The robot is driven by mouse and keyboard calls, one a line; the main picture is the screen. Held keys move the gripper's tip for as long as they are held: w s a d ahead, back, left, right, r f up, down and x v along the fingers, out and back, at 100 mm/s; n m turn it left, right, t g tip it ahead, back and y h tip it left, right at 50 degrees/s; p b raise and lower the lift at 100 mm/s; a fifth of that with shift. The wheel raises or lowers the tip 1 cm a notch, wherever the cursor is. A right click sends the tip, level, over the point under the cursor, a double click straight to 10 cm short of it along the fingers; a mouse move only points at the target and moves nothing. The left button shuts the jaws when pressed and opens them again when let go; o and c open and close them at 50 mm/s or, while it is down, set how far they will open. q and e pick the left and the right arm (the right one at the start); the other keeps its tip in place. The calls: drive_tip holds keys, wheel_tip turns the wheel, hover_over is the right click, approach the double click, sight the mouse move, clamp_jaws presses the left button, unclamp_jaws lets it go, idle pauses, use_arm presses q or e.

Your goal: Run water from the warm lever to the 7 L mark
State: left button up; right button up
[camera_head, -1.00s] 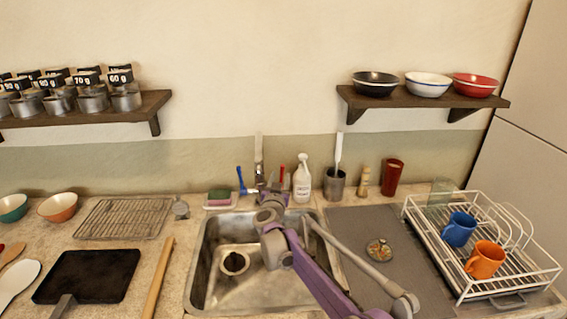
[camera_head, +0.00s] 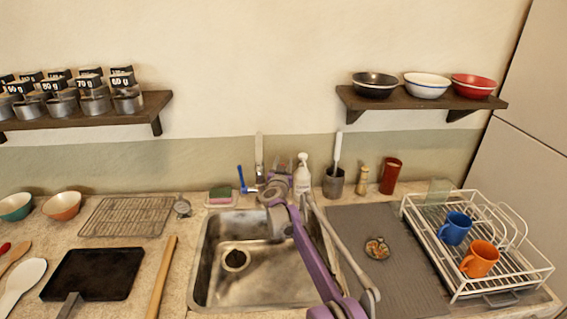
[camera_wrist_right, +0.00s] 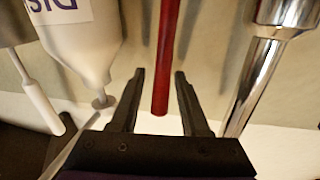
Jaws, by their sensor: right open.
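The red warm lever (camera_wrist_right: 166,60) shows in the right wrist view as a red bar between my right gripper's fingers (camera_wrist_right: 159,76). The fingers are open, one on each side of it, with gaps; contact cannot be seen. The chrome faucet (camera_wrist_right: 258,75) is to the right there. In the head view the faucet (camera_head: 259,158) rises behind the sink (camera_head: 198,262), with the blue lever (camera_head: 241,179) on its left. My right wrist (camera_head: 275,186) hides the red lever. No water shows in the sink, and no 7 L mark is readable. My left gripper is out of view.
A white soap bottle (camera_head: 302,178) stands close right of my right gripper; it also shows in the wrist view (camera_wrist_right: 85,45). A utensil cup (camera_head: 333,184) is beside it. A sponge tray (camera_head: 220,198) is left of the faucet. A dish rack (camera_head: 455,285) stands right.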

clamp_jaws()
idle(1.4)
